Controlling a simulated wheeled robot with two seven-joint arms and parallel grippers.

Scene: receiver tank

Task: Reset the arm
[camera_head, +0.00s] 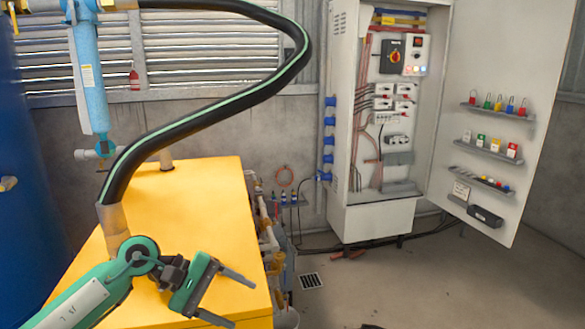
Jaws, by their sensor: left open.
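My left arm comes in from the lower left, teal with dark joints. Its left gripper (240,298) is open and empty, with its two dark fingers apart and pointing to the lower right. It shows in front of the right part of the yellow cabinet (190,210). I cannot tell its height or whether it touches the cabinet. My right gripper is not in view.
A black hose (215,112) arches above the yellow cabinet. A blue tank (25,190) stands at the left, near a light-blue filter cylinder (90,75). An open electrical cabinet (375,215) stands at the back, its door (500,70) carrying shelves of padlocks. The floor (440,285) at right is clear.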

